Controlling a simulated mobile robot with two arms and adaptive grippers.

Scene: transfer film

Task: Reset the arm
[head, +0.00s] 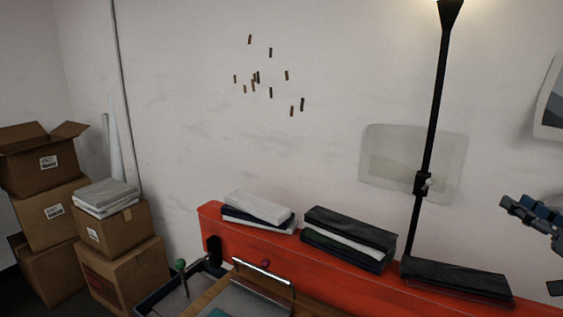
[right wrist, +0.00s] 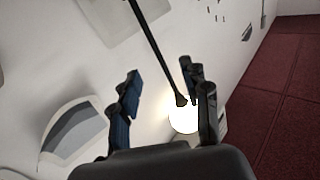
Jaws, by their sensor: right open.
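My right gripper (head: 528,215) is at the right edge of the head view, raised in front of the wall and above the red bench. Part of it is cut off by the frame. In the right wrist view the right gripper (right wrist: 160,85) has its two dark blue fingers spread apart, with nothing between them but the lamp and wall beyond. My left gripper is not in the head view.
A red bench (head: 330,288) holds stacks of dark and white folded items (head: 350,228). A black floor lamp (head: 432,110) stands near the right gripper. Cardboard boxes (head: 55,217) are piled at left. A wooden-edged work surface (head: 210,296) is at the bottom.

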